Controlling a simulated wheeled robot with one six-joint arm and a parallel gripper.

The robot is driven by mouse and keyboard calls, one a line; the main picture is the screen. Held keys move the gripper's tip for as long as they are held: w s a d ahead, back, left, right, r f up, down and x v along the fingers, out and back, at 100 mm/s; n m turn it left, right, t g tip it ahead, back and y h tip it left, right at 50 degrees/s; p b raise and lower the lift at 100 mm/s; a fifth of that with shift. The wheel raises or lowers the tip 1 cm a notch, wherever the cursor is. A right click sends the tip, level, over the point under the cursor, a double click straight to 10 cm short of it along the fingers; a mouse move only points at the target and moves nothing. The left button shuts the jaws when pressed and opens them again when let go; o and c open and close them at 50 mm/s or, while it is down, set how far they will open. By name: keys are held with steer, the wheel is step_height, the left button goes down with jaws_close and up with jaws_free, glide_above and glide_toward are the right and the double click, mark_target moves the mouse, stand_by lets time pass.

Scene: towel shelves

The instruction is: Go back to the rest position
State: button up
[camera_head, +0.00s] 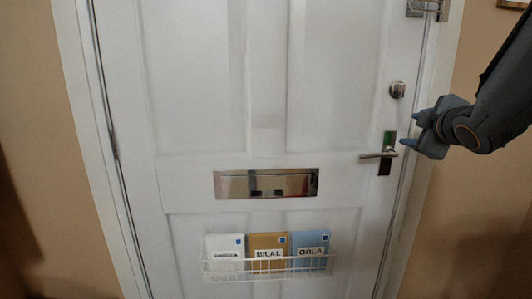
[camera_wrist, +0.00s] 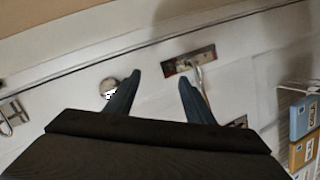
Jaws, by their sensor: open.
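My gripper (camera_head: 408,130) is at the right of the head view, in front of the right edge of a white door (camera_head: 265,120). Its two fingers are apart and nothing shows between them. It is near the door's lever handle (camera_head: 378,155) and below the round lock (camera_head: 397,89). In the wrist view the open fingers (camera_wrist: 158,82) point toward the door edge. The handle shows there behind the right finger, and the lock shows beside the left finger. I cannot tell whether the gripper touches the handle.
A metal letter slot (camera_head: 266,183) is mid-door. Below it a white wire rack (camera_head: 268,271) holds a white, a brown and a blue envelope. A metal latch (camera_head: 427,8) is at the top right. The door looks closed. Tan wall (camera_head: 30,150) lies on both sides.

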steer(key=s+a+f+m+g+p, duration=0.1)
steer(key=s+a+f+m+g, duration=0.15)
steer(key=f, duration=0.25)
steer(key=s+a+f+m+g+p, duration=0.1)
steer(key=s+a+f+m+g, duration=0.15)
steer(key=f, duration=0.25)
steer(key=s+a+f+m+g+p, duration=0.1)
steer(key=s+a+f+m+g, duration=0.1)
steer(key=s, duration=0.5)
steer(key=s+a+f+m+g+y+p, duration=0.1)
steer(key=s+a+f+m+g, duration=0.1)
steer(key=s+a+f+g, duration=0.2)
steer(key=s+a+f+m+g+y+p, duration=0.1)
steer(key=s+a+f+m+g, duration=0.1)
steer(key=s+a+f, duration=0.5)
steer(key=s+a+g, duration=0.1)
steer(key=s+a, duration=0.1)
steer(key=s, duration=0.1)
steer(key=shift+a+g+p, duration=0.15)
steer(key=shift+g+p, duration=0.15)
steer(key=shift+p, duration=0.05)
steer(key=shift+w, duration=0.1)
steer(key=shift+r, duration=0.3)
